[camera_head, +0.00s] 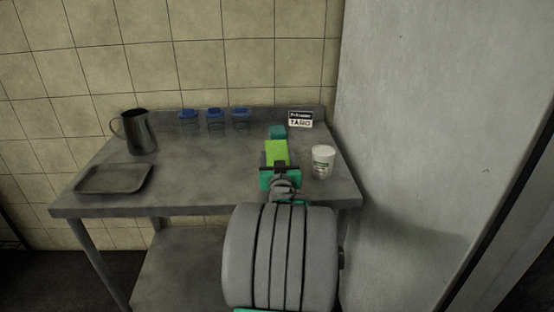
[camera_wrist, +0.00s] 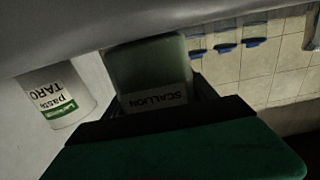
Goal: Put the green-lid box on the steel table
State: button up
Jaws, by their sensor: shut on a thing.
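The green-lid box (camera_head: 276,151) is over the right part of the steel table (camera_head: 205,178) in the head view. In the wrist view the box (camera_wrist: 150,68) appears upside down, pale green with a label reading "SCALLION". My gripper (camera_head: 277,164) is shut on the box; in the wrist view its dark fingers (camera_wrist: 160,98) are on either side of it. I cannot tell whether the box's underside touches the tabletop. My arm hides part of the table's front edge.
A white "TARO" paste tub (camera_head: 323,162) stands close to the right of the box. A small black-and-white sign (camera_head: 300,119), a teal item (camera_head: 278,132) and several blue-lidded jars (camera_head: 214,119) are behind. A metal pitcher (camera_head: 138,132) and tray (camera_head: 114,179) stand left; the table's middle is clear.

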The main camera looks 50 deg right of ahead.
jog(key=shift+f, duration=0.15)
jog(key=o, duration=1.6)
jog(key=shift+s+a+r, duration=0.2)
jog(key=shift+s, duration=0.05)
jog(key=v, duration=1.1)
jog(key=shift+s+a, duration=0.15)
jog(key=shift+a, duration=0.05)
